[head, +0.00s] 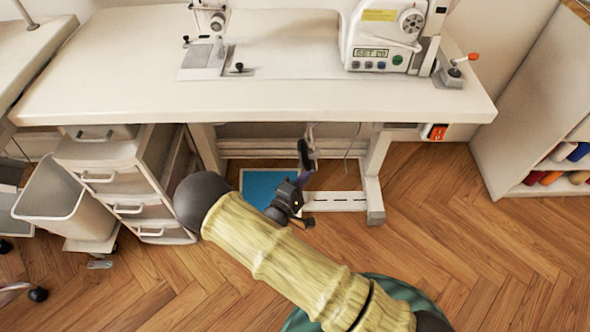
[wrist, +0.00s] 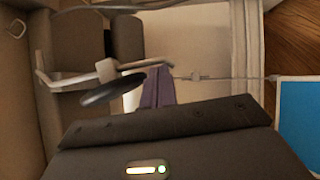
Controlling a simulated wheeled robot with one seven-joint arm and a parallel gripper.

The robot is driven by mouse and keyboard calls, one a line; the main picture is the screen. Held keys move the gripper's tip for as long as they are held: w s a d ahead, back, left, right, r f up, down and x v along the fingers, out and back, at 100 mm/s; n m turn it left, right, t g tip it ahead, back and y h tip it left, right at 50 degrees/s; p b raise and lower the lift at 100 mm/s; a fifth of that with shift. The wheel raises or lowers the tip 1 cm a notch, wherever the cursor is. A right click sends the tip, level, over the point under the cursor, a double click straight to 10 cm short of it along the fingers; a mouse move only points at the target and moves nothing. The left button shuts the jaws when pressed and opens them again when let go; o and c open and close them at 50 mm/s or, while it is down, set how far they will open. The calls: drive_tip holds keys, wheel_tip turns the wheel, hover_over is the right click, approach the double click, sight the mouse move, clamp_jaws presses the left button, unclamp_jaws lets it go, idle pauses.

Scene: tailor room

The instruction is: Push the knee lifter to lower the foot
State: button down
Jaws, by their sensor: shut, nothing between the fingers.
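The knee lifter shows in the head view as a dark pad (head: 304,152) hanging below the sewing table on a thin rod. In the wrist view its dark oval pad (wrist: 113,90) hangs from a bent pale metal bar (wrist: 80,78). My gripper (head: 306,170) is under the table, just below the pad in the head view. In the wrist view my gripper (wrist: 157,86) shows shut, purple-grey fingers directly right of the pad. They hold nothing. I cannot tell whether they touch the pad. The sewing machine's needle and foot area (head: 214,50) is on the tabletop; the foot's height is unclear.
The white table (head: 300,100) stands above my gripper, with its leg (head: 372,165) to the right. A drawer unit (head: 125,185) and a bin (head: 65,200) stand left. A thread shelf (head: 535,100) is right; wooden floor is free between.

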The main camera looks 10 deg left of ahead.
drive_tip(key=d, duration=0.1)
drive_tip(key=d+n+t, duration=0.1)
drive_tip(key=w+d+n, duration=0.1)
drive_tip(key=d, duration=0.1)
drive_tip(key=shift+d, duration=0.1)
drive_tip(key=shift+d+h, duration=0.15)
drive_tip(key=shift+h, duration=0.15)
idle(0.7)
drive_tip(key=w+a+p+v, duration=0.1)
drive_tip(key=a+v, duration=0.2)
drive_tip(key=v, duration=1)
drive_tip(key=shift+s+f+y+p, duration=0.2)
drive_tip(key=shift+f+y+p, duration=0.1)
drive_tip(key=shift+f+y, duration=0.1)
drive_tip(key=shift+a, duration=0.15)
